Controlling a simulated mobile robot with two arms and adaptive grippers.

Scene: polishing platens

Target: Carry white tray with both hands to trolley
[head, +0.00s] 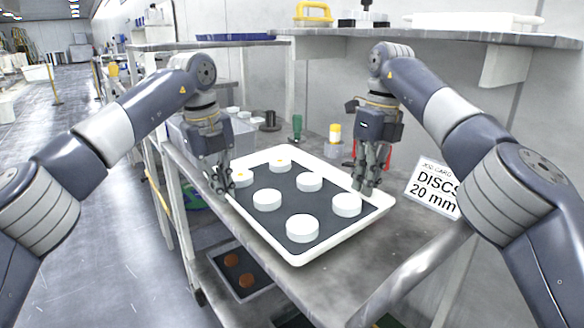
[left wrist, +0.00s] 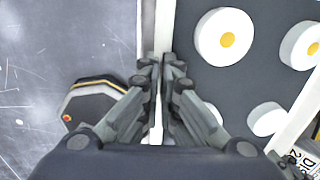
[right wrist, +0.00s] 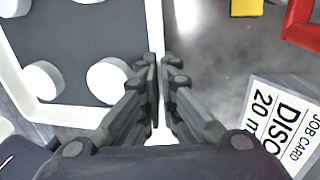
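The white tray (head: 340,236) has a dark liner and carries several white discs (head: 302,228), some with a yellow dot. It is over the steel worktop (head: 400,240); whether it touches the worktop I cannot tell. My left gripper (head: 222,190) is at the tray's left rim, its fingers closed about the white rim in the left wrist view (left wrist: 160,85). My right gripper (head: 366,186) is at the right rim, its fingers closed about that rim in the right wrist view (right wrist: 160,85). The pinched rim parts are mostly hidden by the fingers. I cannot identify a separate trolley.
A job card (head: 434,187) reading "DISCS 20 mm" stands right of the tray. A dark tray (head: 262,288) with brown discs is on a lower shelf. Open floor (head: 95,220) lies left.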

